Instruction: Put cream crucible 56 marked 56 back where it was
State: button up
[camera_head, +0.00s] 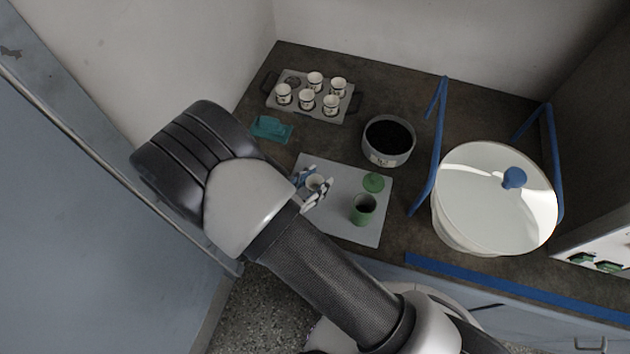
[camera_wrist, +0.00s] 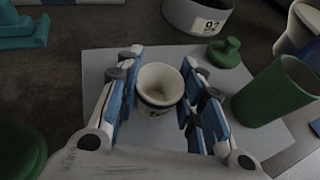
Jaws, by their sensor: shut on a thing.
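The cream crucible (camera_head: 315,181) is between the fingers of my gripper (camera_head: 316,190), over the pale mat (camera_head: 345,222). In the wrist view the crucible (camera_wrist: 160,84) is upright with its mouth up, and my gripper (camera_wrist: 160,100) is closed around it. A dark mark starting with 5 shows on its front, partly cut off from sight. I cannot tell whether its base touches the mat. A grey tray (camera_head: 320,115) at the back left holds several similar crucibles and has a dark empty place (camera_head: 292,81) in its back-left corner.
On the mat stand a green cup (camera_head: 363,209) and a green lid (camera_head: 373,183). A round container with dark contents (camera_head: 388,140) is behind the mat. A teal object (camera_head: 271,128) lies between mat and tray. The large white lidded vessel (camera_head: 494,200) with blue bars is at right.

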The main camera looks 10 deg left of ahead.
jog(key=o, duration=1.1)
jog(key=shift+c, duration=0.2)
jog(key=shift+s+a+r+p, duration=0.15)
jog(key=shift+r+p, duration=0.1)
jog(key=shift+p, duration=0.05)
jog(key=p+v, duration=0.2)
jog(key=v, duration=0.9)
jog(key=shift+s+a, duration=0.15)
jog(key=shift+s, duration=0.1)
jog(key=w+d+r+m+g+h, duration=0.1)
jog(key=w+d+r+m+g, duration=0.1)
jog(key=d+r+m+g, duration=0.4)
jog(key=w+d+r+m+g+h, duration=0.1)
jog(key=w+d+r+m+g, duration=0.15)
jog(key=d+r+m, duration=0.6)
jog(key=s+d+r+m+t+y, duration=0.1)
jog(key=s+d+r+m+y, duration=0.7)
jog(key=d+r+m, duration=0.6)
jog(key=shift+s+d+r+m, duration=0.2)
jog(key=shift+s+m, duration=0.5)
jog(key=shift+m, duration=0.35)
